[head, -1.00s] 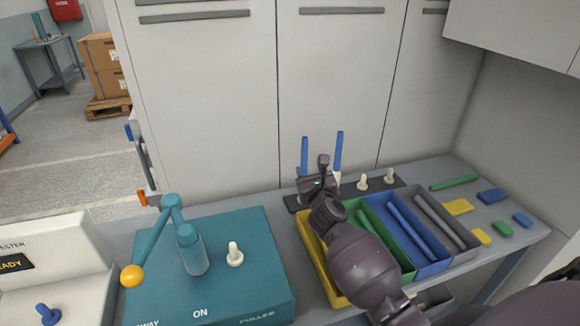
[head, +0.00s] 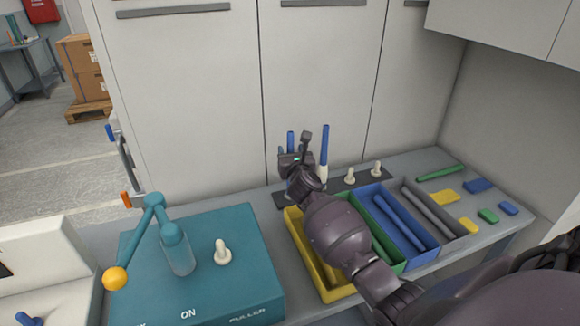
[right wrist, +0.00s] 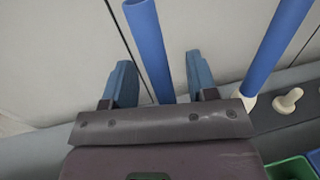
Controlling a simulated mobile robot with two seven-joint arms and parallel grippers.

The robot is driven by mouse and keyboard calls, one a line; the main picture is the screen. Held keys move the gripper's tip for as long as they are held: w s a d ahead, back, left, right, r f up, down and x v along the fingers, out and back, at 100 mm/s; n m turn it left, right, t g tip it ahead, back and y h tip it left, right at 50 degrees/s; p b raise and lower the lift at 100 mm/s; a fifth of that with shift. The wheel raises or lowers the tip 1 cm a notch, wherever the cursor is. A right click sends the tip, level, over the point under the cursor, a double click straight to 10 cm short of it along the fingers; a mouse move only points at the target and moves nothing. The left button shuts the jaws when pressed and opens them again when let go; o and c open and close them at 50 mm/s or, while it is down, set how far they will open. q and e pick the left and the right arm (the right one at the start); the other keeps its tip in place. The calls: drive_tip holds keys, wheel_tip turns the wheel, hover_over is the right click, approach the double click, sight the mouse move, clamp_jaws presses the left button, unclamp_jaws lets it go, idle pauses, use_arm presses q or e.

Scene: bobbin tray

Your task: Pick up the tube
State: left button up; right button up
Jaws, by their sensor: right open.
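Two blue tubes stand upright at the back of the bench. The left blue tube (head: 291,137) rises just behind my right gripper (head: 290,153), which hides its lower part. In the right wrist view this tube (right wrist: 149,40) shows between the two open fingers of the gripper (right wrist: 159,72); I cannot tell whether they touch it. The right blue tube (head: 324,146) stands on a pale peg, outside the fingers; it also shows in the right wrist view (right wrist: 280,45). My left gripper is not in view.
A dark strip (head: 336,185) carries pale pegs. Yellow (head: 298,243), green, blue and grey bins holding rods stand in front of it, partly under my right arm. A teal puller box (head: 235,270) with a lever is to the left. Cabinet doors (head: 190,100) rise behind.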

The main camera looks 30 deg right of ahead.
drive_tip(key=shift+x, duration=1.35)
clamp_jaws()
